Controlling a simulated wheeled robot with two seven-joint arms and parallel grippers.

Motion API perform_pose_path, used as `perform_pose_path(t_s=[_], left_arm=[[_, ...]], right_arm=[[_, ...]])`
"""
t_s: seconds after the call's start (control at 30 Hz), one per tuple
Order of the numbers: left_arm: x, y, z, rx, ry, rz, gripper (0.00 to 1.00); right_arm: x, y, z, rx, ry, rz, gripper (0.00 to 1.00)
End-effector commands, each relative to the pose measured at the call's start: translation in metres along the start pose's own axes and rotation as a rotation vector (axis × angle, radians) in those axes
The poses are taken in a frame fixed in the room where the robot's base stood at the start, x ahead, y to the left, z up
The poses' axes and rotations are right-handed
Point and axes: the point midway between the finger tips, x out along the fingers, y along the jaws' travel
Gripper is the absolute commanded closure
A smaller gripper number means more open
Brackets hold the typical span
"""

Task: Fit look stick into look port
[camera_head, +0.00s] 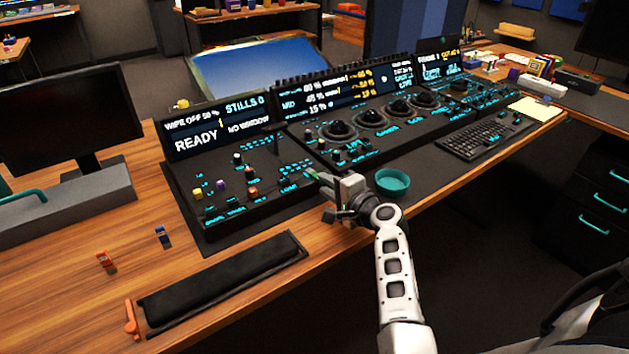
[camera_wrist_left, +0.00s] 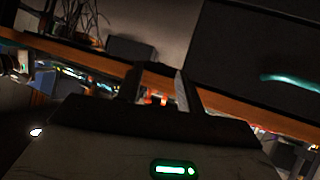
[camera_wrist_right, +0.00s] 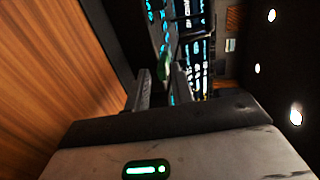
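A small green stick (camera_head: 313,175) juts from my right gripper (camera_head: 326,188) toward the left console's front right corner, by lettering that looks like LOAD. In the right wrist view, the green stick (camera_wrist_right: 164,66) sits between the tips of my right gripper (camera_wrist_right: 163,80), which look closed on it. The look port itself is too small to make out; I cannot tell whether the stick touches the console. An orange stick (camera_head: 106,262) and a blue stick (camera_head: 163,237) stand on the wooden desk at left. My left gripper (camera_wrist_left: 157,85) shows only in its wrist view, open and empty.
The left console (camera_head: 240,180) has several knobs and a READY screen. A teal bowl (camera_head: 391,184) stands just right of my right gripper. A black padded rest (camera_head: 222,280) lies along the desk's front edge. A keyboard (camera_head: 478,138) is farther right.

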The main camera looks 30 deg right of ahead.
Motion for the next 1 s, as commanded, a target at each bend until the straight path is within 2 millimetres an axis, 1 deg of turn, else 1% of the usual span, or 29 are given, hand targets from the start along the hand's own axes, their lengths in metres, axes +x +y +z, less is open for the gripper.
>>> perform_pose_path(t_s=[0.13,0.4,0.43,0.5,0.6,0.87,1.0], left_arm=[[0.001,0.000,0.001,-0.003,0.003,0.002,0.63],[0.001,0.000,0.001,-0.005,0.003,0.002,0.63],[0.001,0.000,0.001,-0.006,0.003,0.002,0.63],[0.001,0.001,0.001,-0.006,0.001,0.002,0.63],[0.000,0.001,0.002,-0.007,0.000,0.002,0.63],[-0.001,0.001,0.002,-0.008,-0.002,0.002,0.63],[-0.010,0.003,-0.013,-0.008,-0.002,0.002,0.63]], right_arm=[[0.006,0.001,0.002,-0.001,-0.002,0.000,0.76],[0.007,0.001,0.002,-0.002,-0.003,0.000,0.76],[0.007,0.001,0.002,-0.002,-0.003,0.000,0.79],[0.007,0.001,0.002,-0.002,-0.003,0.000,0.89],[0.006,0.001,0.002,-0.002,-0.003,0.000,1.00],[0.006,0.001,0.002,-0.002,-0.004,0.004,1.00],[0.002,-0.016,0.002,-0.003,-0.004,0.005,1.00]])
